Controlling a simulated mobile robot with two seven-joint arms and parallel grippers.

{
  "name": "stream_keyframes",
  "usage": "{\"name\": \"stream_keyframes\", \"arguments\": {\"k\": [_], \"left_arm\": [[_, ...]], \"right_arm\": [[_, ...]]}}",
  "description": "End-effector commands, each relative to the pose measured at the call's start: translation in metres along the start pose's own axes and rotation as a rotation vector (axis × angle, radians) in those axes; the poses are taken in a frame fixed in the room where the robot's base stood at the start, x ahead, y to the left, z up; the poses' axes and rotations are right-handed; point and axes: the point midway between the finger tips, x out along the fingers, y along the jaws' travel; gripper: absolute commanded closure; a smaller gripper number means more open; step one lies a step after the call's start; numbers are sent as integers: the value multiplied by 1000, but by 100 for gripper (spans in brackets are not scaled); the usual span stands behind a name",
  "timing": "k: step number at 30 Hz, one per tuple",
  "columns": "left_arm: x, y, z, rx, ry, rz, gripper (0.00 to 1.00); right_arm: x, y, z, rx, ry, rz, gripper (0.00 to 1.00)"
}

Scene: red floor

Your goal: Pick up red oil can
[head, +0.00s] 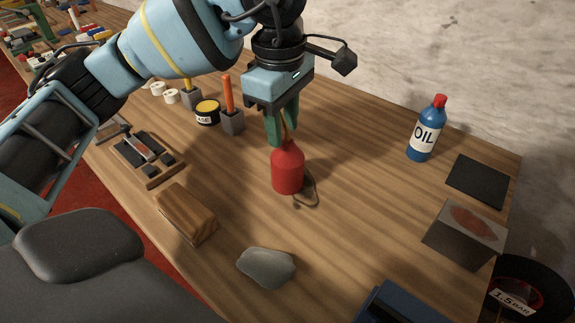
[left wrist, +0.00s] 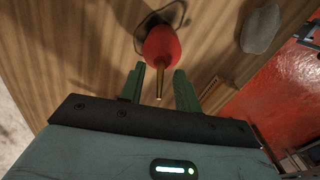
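The red oil can (head: 288,172) stands upright on the wooden table, near its middle. In the left wrist view the can (left wrist: 162,45) shows from above, with its thin brass spout pointing toward my gripper. My left gripper (head: 281,137) is directly above the can, pointing down. Its two green fingers (left wrist: 158,84) are apart, one on each side of the spout, with visible gaps between them and the spout. The fingertips are close to the can's shoulder; I cannot tell whether they touch it. My right gripper is not in view.
A grey stone (head: 266,267) and a wooden block (head: 186,213) lie nearer on the table (head: 350,215). A blue oil bottle (head: 426,130) stands at the right. A holder with an orange-handled tool (head: 229,100) and a yellow-topped tin (head: 207,111) stand behind left.

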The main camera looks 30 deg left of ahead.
Motion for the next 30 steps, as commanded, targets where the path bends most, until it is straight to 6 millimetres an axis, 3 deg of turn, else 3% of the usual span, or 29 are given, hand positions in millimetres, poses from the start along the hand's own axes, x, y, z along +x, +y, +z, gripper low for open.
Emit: {"name": "stream_keyframes", "arguments": {"k": [2,10,25,30], "left_arm": [[0,0,0,0,0,0,67],[-1,0,0,0,0,0,100],[-3,0,0,0,-1,1,100],[-20,1,0,0,-2,4,100]], "right_arm": [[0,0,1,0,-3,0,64],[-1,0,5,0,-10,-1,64],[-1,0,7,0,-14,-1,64],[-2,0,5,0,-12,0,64]]}}
